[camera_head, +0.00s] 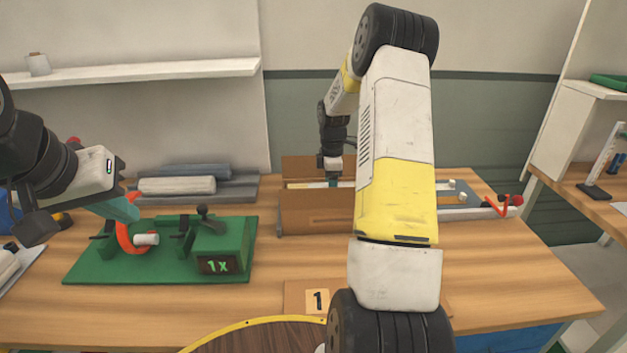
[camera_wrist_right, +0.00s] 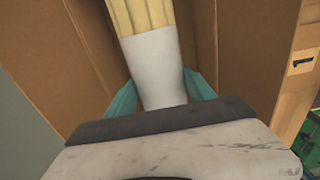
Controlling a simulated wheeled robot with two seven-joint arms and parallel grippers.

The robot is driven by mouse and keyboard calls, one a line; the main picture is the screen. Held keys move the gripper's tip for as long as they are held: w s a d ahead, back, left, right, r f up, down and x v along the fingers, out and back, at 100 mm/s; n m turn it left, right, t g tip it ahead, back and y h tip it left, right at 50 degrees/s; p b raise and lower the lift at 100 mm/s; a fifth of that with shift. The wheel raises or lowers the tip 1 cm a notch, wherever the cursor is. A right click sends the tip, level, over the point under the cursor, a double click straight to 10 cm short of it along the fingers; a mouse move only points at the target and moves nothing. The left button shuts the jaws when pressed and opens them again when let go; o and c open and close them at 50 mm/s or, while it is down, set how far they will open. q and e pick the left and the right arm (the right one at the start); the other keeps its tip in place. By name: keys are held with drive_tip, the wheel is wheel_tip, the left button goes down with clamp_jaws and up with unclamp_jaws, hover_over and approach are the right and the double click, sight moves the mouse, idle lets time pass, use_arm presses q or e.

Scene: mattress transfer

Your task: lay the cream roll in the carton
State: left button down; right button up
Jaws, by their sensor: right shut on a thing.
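The open brown carton (camera_head: 312,215) stands at the back middle of the table. My right gripper (camera_head: 333,181) reaches down into it from above, its arm crossing the middle of the view. In the right wrist view the teal fingers (camera_wrist_right: 160,90) are shut around the white section of the cream roll (camera_wrist_right: 155,60), with carton walls (camera_wrist_right: 65,60) on both sides. Whether the roll touches the carton floor is hidden. My left gripper (camera_head: 120,208) hangs at the left above a green fixture, beside a red-orange curved part; its jaw gap is unclear.
The green fixture (camera_head: 90,268) marked "1x" lies on the left of the table. Grey and pale rolls (camera_head: 178,186) lie on a tray behind it. A rack with a red clamp (camera_head: 500,206) is right of the carton. A round yellow-rimmed surface (camera_head: 255,335) is in front.

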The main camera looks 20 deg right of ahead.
drive_tip(key=shift+f, duration=2.65)
drive_tip(key=o, duration=1.8)
